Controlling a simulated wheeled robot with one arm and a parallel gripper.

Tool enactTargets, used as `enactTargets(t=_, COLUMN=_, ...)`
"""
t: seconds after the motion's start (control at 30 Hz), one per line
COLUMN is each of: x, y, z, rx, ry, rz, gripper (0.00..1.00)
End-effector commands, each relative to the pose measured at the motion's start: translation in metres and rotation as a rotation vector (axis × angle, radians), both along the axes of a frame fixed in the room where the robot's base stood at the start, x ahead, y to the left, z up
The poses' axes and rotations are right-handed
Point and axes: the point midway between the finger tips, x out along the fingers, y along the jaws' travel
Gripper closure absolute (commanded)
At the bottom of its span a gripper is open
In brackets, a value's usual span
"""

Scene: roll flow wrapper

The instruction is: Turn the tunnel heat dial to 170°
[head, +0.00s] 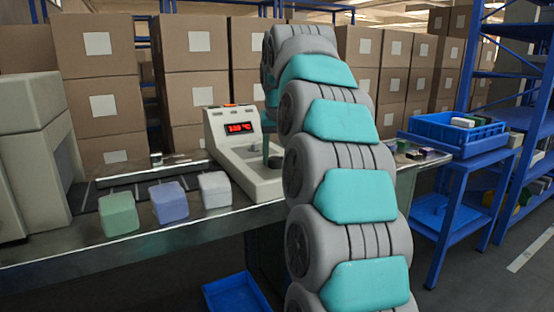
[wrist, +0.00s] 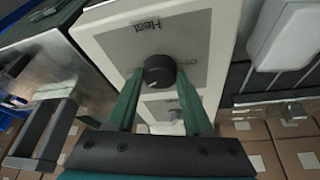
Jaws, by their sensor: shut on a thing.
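The control box (head: 222,135) stands on the bench in the head view. Its red display (head: 240,128) shows a temperature in °C that looks like 120 or a little above, too small to read surely. In the wrist view the black round dial (wrist: 160,69) sits on a grey panel (wrist: 198,42) with the label "Heat" beside it. My gripper (wrist: 159,76) has its two green fingers on either side of the dial, shut on it.
Green (head: 118,214), blue (head: 168,202) and white (head: 214,189) blocks lie on the bench (head: 190,236) left of the box. A large beige machine (head: 30,155) stands at far left. A blue crate (head: 452,130) with small items is on a blue stand at right.

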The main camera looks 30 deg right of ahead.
Motion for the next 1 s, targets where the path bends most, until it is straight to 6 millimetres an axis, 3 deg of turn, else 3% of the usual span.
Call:
enactTargets(t=0.5, x=0.0020, y=0.0017, z=-0.0006, rx=-0.002, ry=0.000, rz=-0.380, gripper=1.00)
enactTargets(t=1.0, x=0.0013, y=0.0029, z=0.0006, rx=0.000, ry=0.000, rz=-0.476, gripper=1.00)
